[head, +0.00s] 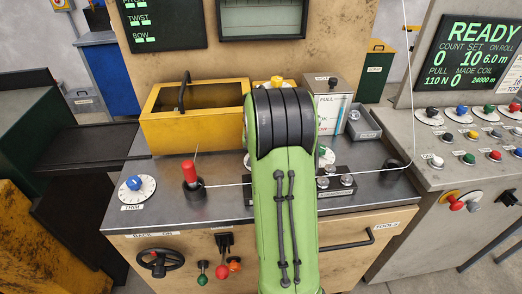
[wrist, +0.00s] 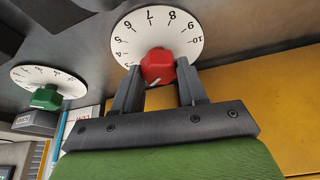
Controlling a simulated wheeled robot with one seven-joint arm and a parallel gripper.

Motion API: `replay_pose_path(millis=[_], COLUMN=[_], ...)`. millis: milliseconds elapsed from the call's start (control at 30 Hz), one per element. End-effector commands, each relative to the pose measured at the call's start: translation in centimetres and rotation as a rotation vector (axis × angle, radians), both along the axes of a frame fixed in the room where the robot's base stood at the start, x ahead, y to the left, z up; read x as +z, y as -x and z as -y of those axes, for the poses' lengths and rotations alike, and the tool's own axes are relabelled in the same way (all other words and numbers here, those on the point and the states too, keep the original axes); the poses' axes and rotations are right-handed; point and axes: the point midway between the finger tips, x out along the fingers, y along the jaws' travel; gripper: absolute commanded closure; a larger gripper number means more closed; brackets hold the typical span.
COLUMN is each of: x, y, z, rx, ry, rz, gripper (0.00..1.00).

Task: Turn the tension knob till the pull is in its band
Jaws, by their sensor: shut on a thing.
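In the wrist view, a red knob (wrist: 158,66) sits on a white numbered dial (wrist: 125,35). My gripper (wrist: 160,72) has a finger on either side of the red knob and is shut on it. No name for this knob is readable there. In the head view, my green arm hides the knob and my gripper. A box gauge marked PULL (head: 335,98) stands right of the arm, partly covered, and its needle cannot be read. The screen (head: 467,55) shows READY and PULL 110 N.
A green knob (wrist: 46,97) on another dial is left in the wrist view. In the head view, a yellow bin (head: 190,132) stands behind a red-handled lever (head: 192,173). A blue TRIM knob (head: 134,183) is at left. A wire crosses the bench (head: 235,207).

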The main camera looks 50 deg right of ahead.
Motion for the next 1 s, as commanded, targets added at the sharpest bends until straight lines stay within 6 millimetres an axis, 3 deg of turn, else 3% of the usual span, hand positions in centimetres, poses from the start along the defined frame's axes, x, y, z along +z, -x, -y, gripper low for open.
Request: replay_pose_path(millis=[33, 67, 200, 467, 567, 1000], x=[0.0, 0.0, 0.0, 0.1, 1.0, 12.0], y=[0.0, 0.0, 0.0, 0.0, 0.2, 3.1], z=[0.0, 0.0, 0.0, 0.0, -0.2, -3.7], rx=[0.000, 0.001, 0.001, 0.002, 0.002, 0.003], ry=[-0.002, -0.002, -0.001, -0.001, 0.001, 0.002], rz=[-0.001, -0.001, 0.000, -0.001, 0.001, 0.003], gripper=[0.89, 0.55, 0.34, 0.34, 0.34, 0.34])
